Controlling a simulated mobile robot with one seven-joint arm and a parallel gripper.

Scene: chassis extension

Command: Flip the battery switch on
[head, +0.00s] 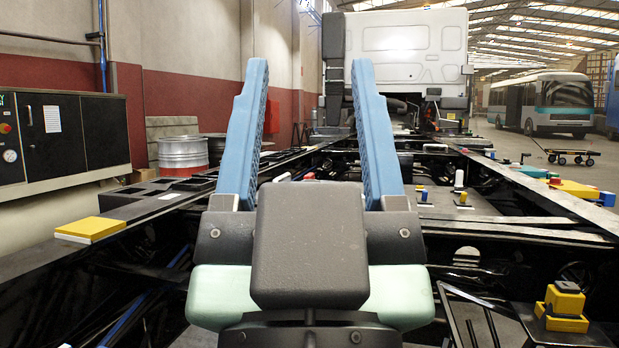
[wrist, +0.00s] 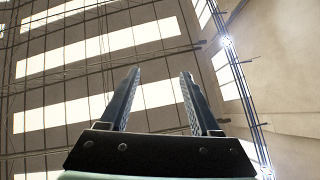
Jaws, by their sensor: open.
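My gripper (head: 310,66) is raised in the middle of the head view, its two blue fingers wide apart with nothing between them. In the wrist view my gripper (wrist: 160,73) is also open and empty, with only the roof and wall behind it. I cannot tell for sure which part is the battery switch. Small knob-like parts lie on the chassis (head: 520,190) to the right of the gripper, among them a blue and white part (head: 424,196) and a white part (head: 459,179). The gripper touches none of them. My gripper and wrist hide the middle of the chassis.
A yellow block (head: 90,229) lies on the left rail, and a yellow and black part (head: 563,303) stands at the lower right. A white truck cab (head: 405,55) stands at the far end. A control cabinet (head: 60,140) and a drum (head: 183,153) stand at the left.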

